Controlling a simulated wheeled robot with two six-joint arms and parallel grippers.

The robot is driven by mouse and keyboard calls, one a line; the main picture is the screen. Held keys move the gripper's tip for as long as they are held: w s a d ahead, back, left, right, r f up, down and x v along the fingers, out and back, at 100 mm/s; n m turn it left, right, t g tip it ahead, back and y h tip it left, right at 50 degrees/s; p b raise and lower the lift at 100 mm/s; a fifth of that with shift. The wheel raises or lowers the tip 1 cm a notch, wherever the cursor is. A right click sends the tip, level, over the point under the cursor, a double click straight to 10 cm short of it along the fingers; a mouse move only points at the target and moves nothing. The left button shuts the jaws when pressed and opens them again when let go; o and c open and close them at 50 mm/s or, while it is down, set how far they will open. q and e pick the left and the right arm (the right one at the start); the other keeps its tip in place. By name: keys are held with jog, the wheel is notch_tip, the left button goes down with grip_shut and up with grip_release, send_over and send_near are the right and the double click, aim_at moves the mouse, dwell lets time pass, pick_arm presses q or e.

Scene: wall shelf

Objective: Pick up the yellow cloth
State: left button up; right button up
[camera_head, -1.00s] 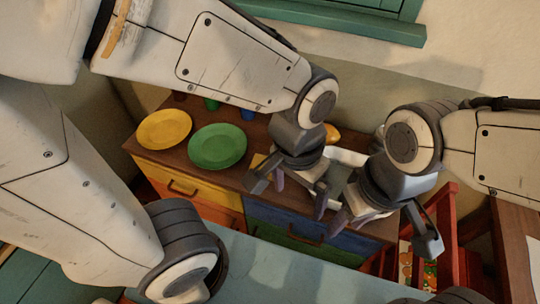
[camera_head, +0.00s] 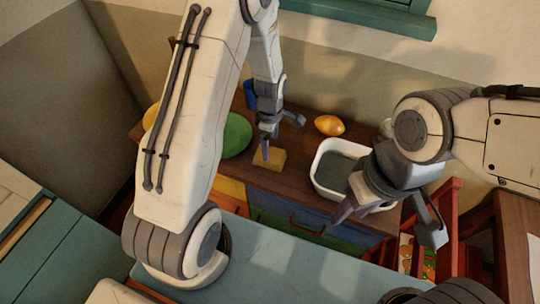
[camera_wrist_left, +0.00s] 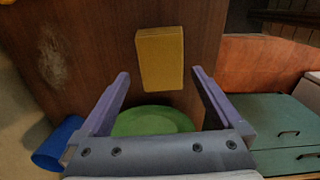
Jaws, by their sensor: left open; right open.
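The yellow cloth (camera_head: 269,158) looks like a small flat yellow block lying on the brown wooden cabinet top, near its front edge. My left gripper (camera_head: 268,138) points down just behind and above it, open and empty. In the left wrist view the cloth (camera_wrist_left: 160,58) lies ahead, between the lines of the two spread purple fingers (camera_wrist_left: 161,74); I cannot tell the exact height gap. My right gripper (camera_head: 386,214) is open at the right, in front of the white basin, and hides part of it.
A green plate (camera_head: 236,136) is left of the cloth, partly behind my left arm, with a yellow plate (camera_head: 150,116) further left. A blue cup (camera_head: 251,94) stands behind. A red chair (camera_head: 448,215) stands beside the cabinet.

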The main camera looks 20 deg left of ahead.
aim_at(270, 154)
pick_arm(q)
jog(key=f+p, duration=0.2)
jog(key=f, duration=0.3)
jog(key=shift+s+f, duration=0.1)
jog(key=shift+s, duration=0.1)
jog(key=shift+f, duration=0.35)
jog(key=c, duration=1.1)
jog(key=shift+r, duration=0.1)
